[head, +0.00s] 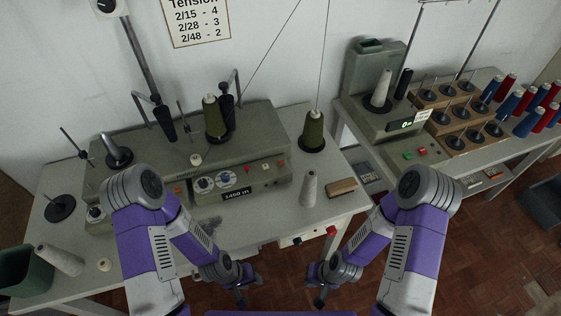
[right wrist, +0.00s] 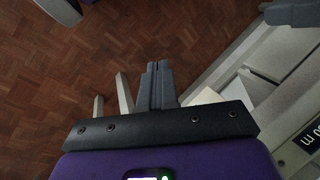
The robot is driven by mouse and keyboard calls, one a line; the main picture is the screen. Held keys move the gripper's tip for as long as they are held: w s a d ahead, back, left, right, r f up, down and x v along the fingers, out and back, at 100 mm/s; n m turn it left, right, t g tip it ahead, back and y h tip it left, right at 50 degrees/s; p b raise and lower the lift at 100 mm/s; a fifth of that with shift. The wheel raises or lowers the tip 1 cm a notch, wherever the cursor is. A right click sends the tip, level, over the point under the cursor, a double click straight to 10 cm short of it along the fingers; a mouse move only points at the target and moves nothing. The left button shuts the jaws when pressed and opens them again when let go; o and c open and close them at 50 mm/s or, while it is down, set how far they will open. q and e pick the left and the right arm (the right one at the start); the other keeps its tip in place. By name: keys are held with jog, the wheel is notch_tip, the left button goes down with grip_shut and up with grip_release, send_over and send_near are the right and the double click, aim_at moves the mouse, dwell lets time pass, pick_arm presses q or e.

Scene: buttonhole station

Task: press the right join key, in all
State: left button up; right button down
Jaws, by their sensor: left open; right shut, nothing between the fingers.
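The grey-green winding machine (head: 150,160) stands on the near table. Its right panel has dials, a display reading 1450 m (head: 237,194), a red button (head: 253,164) and small keys (head: 267,167); I cannot tell which is the right join key. My left gripper (head: 241,299) is open and empty, low in front of the table. My right gripper (head: 319,300) is shut and empty, also low in front of the table and apart from the panel. Its closed fingers (right wrist: 156,85) show in the right wrist view over the floor, beside the table edge.
Green cones (head: 313,131) stand on and beside the machine. A white cone (head: 309,189) and a wooden block (head: 342,187) stand at the table's right. A red knob (head: 331,231) is on the table front.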

dwell(0.3)
jog(key=w+d+r+m+t+h+p, duration=0.3)
jog(key=w+d+r+m+h+p, duration=0.2)
jog(key=r, duration=0.7)
jog(key=w+d+r+m+t+h+p, duration=0.3)
jog(key=w+d+r+m+p, duration=0.6)
jog(key=w+d+r, duration=0.4)
jog(key=w+d+h+p, duration=0.1)
jog(key=w, duration=0.2)
jog(key=shift+w+d+t+h, duration=0.25)
jog(key=shift+d+t+h, duration=0.05)
jog(key=shift+h, duration=0.1)
jog(key=shift+r, duration=0.1)
